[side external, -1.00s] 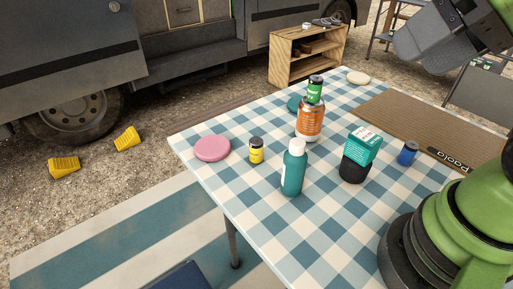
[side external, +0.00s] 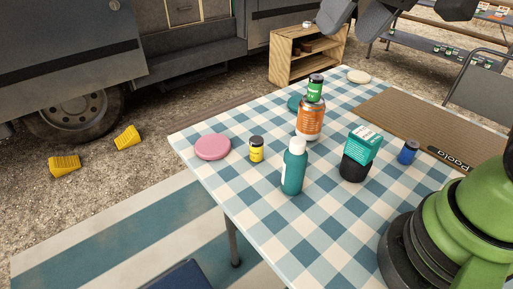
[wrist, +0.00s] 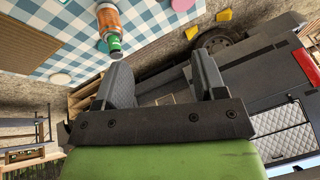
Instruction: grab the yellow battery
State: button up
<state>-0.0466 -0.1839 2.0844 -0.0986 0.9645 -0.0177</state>
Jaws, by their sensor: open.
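The yellow battery (side external: 256,150), a small upright cylinder with a dark top, stands on the checked tablecloth in the side external view. It is just right of the pink disc (side external: 212,147) and left of the orange bottle. I cannot make it out clearly in the wrist view. My gripper shows only partly at the top edge of the side external view, high above the table and well away from the battery. In the wrist view my gripper (wrist: 164,82) is open, with nothing between its two fingers.
The orange bottle (side external: 310,122) carries a green battery (side external: 315,90) on top. A teal bottle (side external: 293,168) stands in front. A teal box (side external: 362,145) sits on a black cylinder (side external: 354,169), with a blue battery (side external: 408,153) to the right. A brown mat (side external: 430,118) covers the right side.

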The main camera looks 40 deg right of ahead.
jog(key=w+f+g, duration=0.2)
jog(key=w+f, duration=0.2)
jog(key=w, duration=0.2)
jog(key=n+g+h, duration=0.1)
jog(key=n+g, duration=0.1)
send_near(257, 138)
jog(key=shift+g+h, duration=0.3)
jog(key=shift+g, duration=0.1)
jog(key=f, duration=0.6)
jog(key=shift+w+a+f, duration=0.1)
jog(key=shift+w+f, duration=0.15)
jog(key=shift+f, duration=0.05)
jog(key=f, duration=0.5)
jog(key=shift+a+f, duration=0.2)
jog(key=shift+f, duration=0.2)
jog(key=shift+w, duration=0.1)
jog(key=shift+c, duration=0.2)
jog(key=c, duration=1)
